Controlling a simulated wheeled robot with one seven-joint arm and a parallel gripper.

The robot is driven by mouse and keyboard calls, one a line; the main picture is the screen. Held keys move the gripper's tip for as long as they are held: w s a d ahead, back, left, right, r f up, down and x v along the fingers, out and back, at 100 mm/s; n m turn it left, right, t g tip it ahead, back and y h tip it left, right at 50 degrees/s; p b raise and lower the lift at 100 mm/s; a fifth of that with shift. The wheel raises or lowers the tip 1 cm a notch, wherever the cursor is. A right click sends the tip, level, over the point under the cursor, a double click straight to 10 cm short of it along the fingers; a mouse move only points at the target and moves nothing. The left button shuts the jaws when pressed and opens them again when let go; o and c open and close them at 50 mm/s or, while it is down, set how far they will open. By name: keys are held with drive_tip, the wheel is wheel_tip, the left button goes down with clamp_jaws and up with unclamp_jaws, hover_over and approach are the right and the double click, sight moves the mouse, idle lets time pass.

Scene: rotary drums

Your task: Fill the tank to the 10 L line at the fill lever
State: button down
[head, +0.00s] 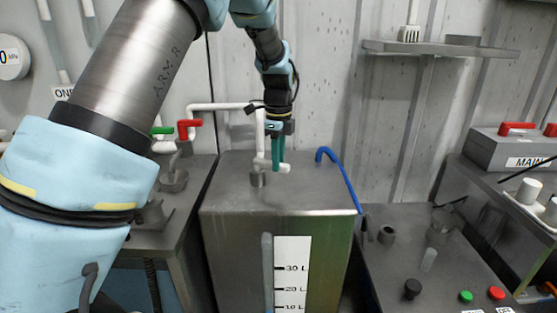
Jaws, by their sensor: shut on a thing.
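The metal tank (225,250) stands at the centre. Its front has a white scale (292,255) marked 30 L, 20 L and 10 L, with a grey vertical tube (267,270) beside it. I cannot make out a liquid level in the tube. A white pipe (225,106) runs in from the left and comes down above the tank top.
A red handle (188,124) and a green handle (162,130) sit on piping to the left. A blue hose (338,168) curves over the tank's right edge. A bench (390,275) with buttons stands at right, below a wall shelf (440,48). My arm covers the left side.

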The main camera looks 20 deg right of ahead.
drive_tip(key=shift+w, duration=0.1)
idle(0.3)
drive_tip(key=n, duration=0.1)
drive_tip(key=w+d+n, duration=0.1)
drive_tip(key=n, duration=0.1)
drive_tip(key=w+d+n, duration=0.1)
drive_tip(key=n, duration=0.1)
drive_tip(key=shift+w+p, duration=0.2)
drive_tip(key=shift+p, duration=0.1)
drive_tip(key=c, duration=0.7)
unclamp_jaws()
drive_tip(key=shift+a, duration=0.1)
drive_tip(key=shift+r, duration=0.1)
wheel_tip(320, 180, up, 11)
drive_tip(key=b, duration=0.2)
drive_tip(key=shift+b, duration=0.4)
drive_tip(key=shift+f, duration=0.2)
